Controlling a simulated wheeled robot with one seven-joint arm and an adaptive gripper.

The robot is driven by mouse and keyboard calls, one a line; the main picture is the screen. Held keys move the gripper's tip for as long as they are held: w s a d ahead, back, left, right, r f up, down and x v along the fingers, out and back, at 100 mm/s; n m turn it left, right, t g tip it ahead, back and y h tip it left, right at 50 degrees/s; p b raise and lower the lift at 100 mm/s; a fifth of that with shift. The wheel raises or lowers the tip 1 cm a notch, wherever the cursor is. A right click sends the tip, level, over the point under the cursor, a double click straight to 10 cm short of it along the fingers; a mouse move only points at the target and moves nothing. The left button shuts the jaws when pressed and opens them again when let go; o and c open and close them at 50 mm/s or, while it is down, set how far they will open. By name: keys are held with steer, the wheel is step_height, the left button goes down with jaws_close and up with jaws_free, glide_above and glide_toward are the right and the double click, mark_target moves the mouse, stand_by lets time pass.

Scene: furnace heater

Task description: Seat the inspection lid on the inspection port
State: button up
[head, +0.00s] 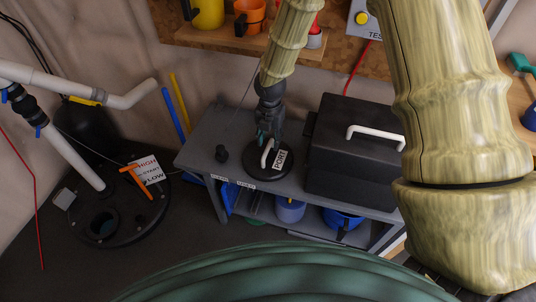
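The inspection lid (255,165) is a round black disc with a white handle and a white tag reading PORT. It lies flat on the grey bench. My gripper (267,143) points down right over the lid, with its fingertips at the handle. The fingers are small and dark here, so whether they are closed on the handle cannot be told. The inspection port (103,226) appears to be the round dark opening in the black round furnace top (135,232) at the lower left. No lid covers that opening.
A black box (345,165) with a white handle stands right of the lid on the bench (196,150). A small black knob (221,153) stands left of it. Blue containers (342,218) sit below.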

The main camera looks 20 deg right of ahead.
mark_target(268, 147)
steer(key=f, duration=0.1)
steer(key=w+f, duration=0.1)
steer(key=f, duration=0.1)
steer(key=shift+w+f, duration=0.35)
steer(key=shift+s+f, duration=0.2)
steer(key=f, duration=0.3)
steer(key=shift+w+f, duration=0.25)
steer(key=shift+w, duration=0.15)
steer(key=shift+s+f, duration=0.1)
steer(key=shift+f, duration=0.25)
steer(key=shift+f, duration=0.25)
steer(key=shift+c, duration=0.3)
jaws_close()
